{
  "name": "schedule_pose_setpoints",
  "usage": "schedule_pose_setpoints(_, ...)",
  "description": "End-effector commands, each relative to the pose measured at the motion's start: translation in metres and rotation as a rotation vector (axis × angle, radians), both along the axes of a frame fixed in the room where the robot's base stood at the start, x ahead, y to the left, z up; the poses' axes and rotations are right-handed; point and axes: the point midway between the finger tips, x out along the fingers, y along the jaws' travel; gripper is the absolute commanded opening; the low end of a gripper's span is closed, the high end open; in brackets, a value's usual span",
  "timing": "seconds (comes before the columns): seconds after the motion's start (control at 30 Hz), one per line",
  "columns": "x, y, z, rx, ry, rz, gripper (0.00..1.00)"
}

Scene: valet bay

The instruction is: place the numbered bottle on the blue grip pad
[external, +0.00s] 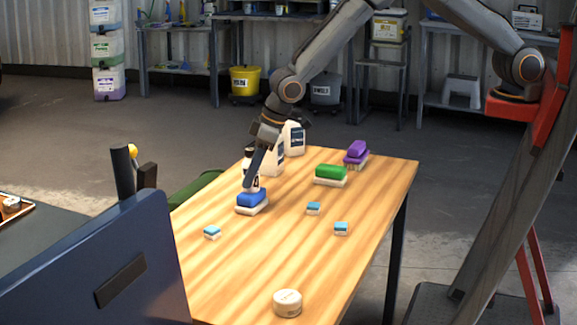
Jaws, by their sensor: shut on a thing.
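My gripper (257,168) points down over the far left part of the wooden table and is shut on a small white bottle. The lower part of this bottle (253,185) shows below and beside the fingers, with a dark mark on it; I cannot read a number. The blue grip pad (250,199), a blue block on a whitish base, is right under the bottle. The bottle looks upright at the pad's top; I cannot tell whether it touches. The fingers hide part of the bottle.
White jugs (294,138) stand close behind my gripper. A green pad (330,172) and a purple pad (356,152) lie to the right. Small blue-topped blocks (313,208) and a round white tin (287,302) are nearer. The table's (270,255) middle front is mostly clear.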

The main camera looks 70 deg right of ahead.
Motion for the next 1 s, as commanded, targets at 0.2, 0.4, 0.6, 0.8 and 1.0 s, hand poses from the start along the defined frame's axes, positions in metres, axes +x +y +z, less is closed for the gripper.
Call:
schedule_pose_setpoints(0.2,0.001,0.000,0.001,0.001,-0.002,0.000,0.09)
schedule_pose_setpoints(0.4,0.000,0.000,-0.003,0.000,-0.001,0.000,0.45)
schedule_pose_setpoints(0.6,0.000,0.000,-0.003,0.000,-0.001,0.000,0.54)
schedule_pose_setpoints(0.8,0.000,0.000,0.000,0.000,-0.001,0.000,0.54)
schedule_pose_setpoints(1.0,-0.005,-0.002,0.017,0.002,-0.002,-0.001,0.54)
